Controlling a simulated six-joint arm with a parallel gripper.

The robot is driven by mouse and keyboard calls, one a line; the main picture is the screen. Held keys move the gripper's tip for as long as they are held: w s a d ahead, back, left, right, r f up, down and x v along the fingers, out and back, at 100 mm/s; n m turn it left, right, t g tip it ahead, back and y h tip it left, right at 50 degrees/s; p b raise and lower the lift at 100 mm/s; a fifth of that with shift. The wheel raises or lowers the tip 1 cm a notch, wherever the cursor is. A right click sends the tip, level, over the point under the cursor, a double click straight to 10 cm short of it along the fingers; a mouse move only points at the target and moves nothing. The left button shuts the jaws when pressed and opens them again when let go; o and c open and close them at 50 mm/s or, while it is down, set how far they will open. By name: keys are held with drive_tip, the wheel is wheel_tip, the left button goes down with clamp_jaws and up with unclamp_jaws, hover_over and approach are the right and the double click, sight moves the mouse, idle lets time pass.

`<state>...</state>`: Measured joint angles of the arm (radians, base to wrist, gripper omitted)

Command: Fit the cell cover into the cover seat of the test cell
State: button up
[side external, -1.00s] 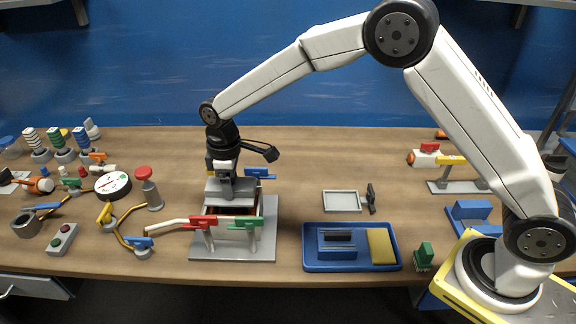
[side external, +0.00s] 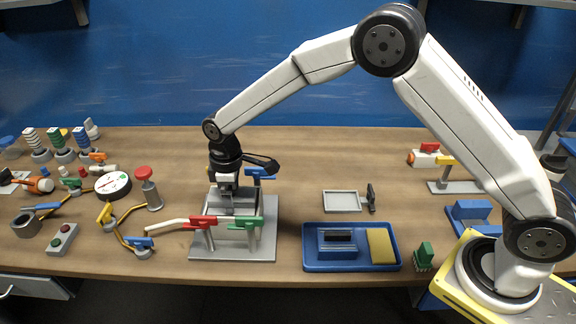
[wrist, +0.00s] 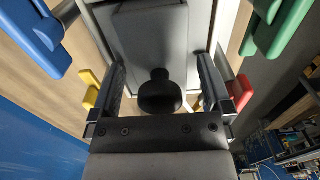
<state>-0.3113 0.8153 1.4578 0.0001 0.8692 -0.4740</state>
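The cell cover (wrist: 150,40) is a grey plate with a black knob (wrist: 160,95). In the side view the cover (side external: 240,196) lies on top of the test cell (side external: 262,235), a box on a grey base plate. Whether it is flush in the cover seat I cannot tell. My gripper (side external: 228,186) is just above the cover. In the wrist view my gripper (wrist: 160,68) is open, with its fingers on either side of the knob and a gap on both sides. The seat is mostly hidden by the cover.
Red (side external: 203,221) and green (side external: 246,222) handles stand in front of the cell, and a blue handle (side external: 260,172) behind it. A blue tray (side external: 312,262) with a yellow block is to the right. A red-topped post (side external: 149,188) stands at left.

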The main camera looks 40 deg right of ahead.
drive_tip(key=shift+r, duration=0.1)
wheel_tip(320, 180, up, 12)
drive_tip(key=shift+r, duration=0.1)
idle(0.7)
drive_tip(key=shift+d, duration=0.1)
idle(0.4)
drive_tip(key=s+d+f+m+t, duration=0.1)
drive_tip(key=s+d+f+m, duration=0.2)
drive_tip(key=s+d, duration=0.5)
drive_tip(key=s+d+f+m+t, duration=0.1)
drive_tip(key=s+d+f+m, duration=0.3)
drive_tip(key=s, duration=1)
drive_tip(key=d+m, duration=0.2)
drive_tip(key=d, duration=0.2)
drive_tip(key=shift+s+t, duration=0.2)
drive_tip(key=shift+t, duration=0.1)
